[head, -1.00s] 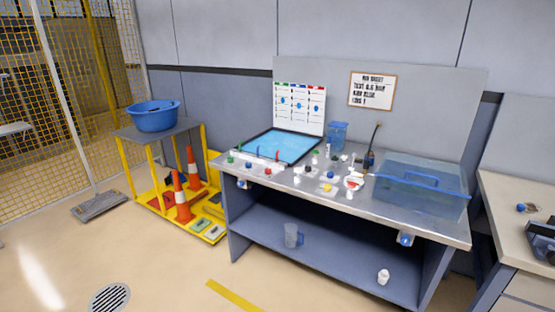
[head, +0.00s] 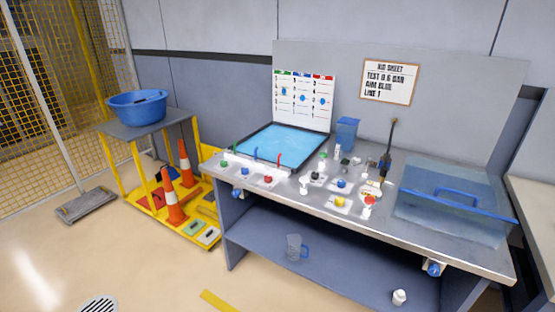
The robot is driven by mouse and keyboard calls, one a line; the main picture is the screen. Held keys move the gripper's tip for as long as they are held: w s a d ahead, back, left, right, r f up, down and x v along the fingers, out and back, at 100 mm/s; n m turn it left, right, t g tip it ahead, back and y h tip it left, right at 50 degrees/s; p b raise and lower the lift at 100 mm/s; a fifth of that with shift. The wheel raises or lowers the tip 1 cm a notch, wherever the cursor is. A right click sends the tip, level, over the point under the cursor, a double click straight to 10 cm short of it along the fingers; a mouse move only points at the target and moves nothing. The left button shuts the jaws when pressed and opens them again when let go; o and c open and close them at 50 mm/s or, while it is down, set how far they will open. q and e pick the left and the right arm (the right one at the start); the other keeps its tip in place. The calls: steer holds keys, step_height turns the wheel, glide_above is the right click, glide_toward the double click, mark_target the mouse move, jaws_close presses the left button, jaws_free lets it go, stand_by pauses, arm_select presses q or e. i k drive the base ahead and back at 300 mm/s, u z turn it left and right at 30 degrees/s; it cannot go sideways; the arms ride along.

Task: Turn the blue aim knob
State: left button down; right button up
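Green (head: 224,163), blue (head: 246,171) and red (head: 268,179) knobs sit in a row on pale plates at the left front of the metal bench (head: 420,236). Behind them, small green, blue and red upright pieces stand along the front edge of the blue-surfaced tray (head: 285,143). Another blue knob (head: 341,184) sits mid-bench behind a yellow knob (head: 340,202). The blue knob in the coloured row looks like the aim knob, but no label is readable. Neither gripper is in view.
A lidded clear blue bin (head: 455,215) fills the bench's right end. A yellow cart (head: 165,180) with a blue basin (head: 137,105) stands left. Floor in front is open.

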mark_target(245, 171)
steer(key=u, duration=0.1)
steer(key=i, duration=0.8)
steer(key=u, duration=0.95)
steer(key=i, duration=0.45)
steer(key=u, duration=0.4)
